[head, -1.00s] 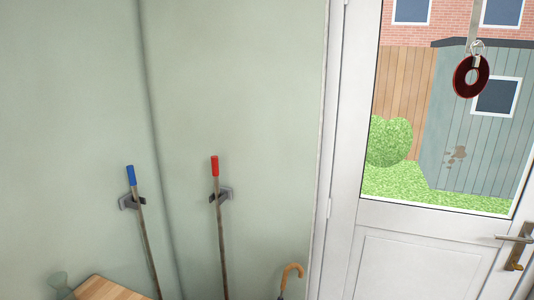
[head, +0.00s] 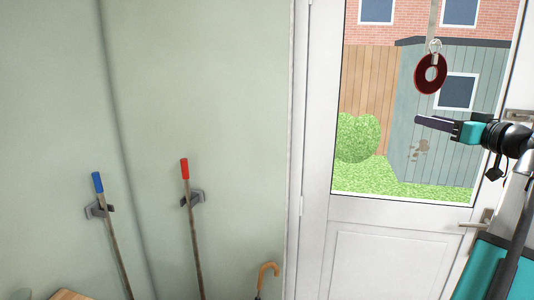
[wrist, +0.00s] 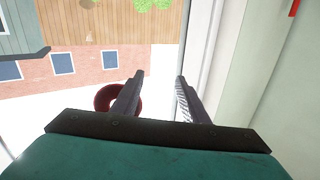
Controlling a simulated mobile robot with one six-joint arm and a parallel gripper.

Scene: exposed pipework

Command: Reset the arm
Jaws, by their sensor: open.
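My gripper (head: 432,123) is at the right of the head view, in front of the door's glass. Its fingers point left. In the wrist view my gripper (wrist: 160,78) has its two fingers apart with nothing between them. A dark red ring (head: 430,74) hangs on a strap above the fingers in the head view. In the wrist view the ring (wrist: 101,98) shows beyond the left finger, partly hidden by it. I cannot tell whether they touch.
The white glazed door (head: 385,250) has a lever handle (head: 478,224) at the right, near my arm. A red-topped pole (head: 193,235) and a blue-topped pole (head: 115,245) hang in wall clips. A cane handle (head: 268,270) shows low. The green wall (head: 200,80) is otherwise bare.

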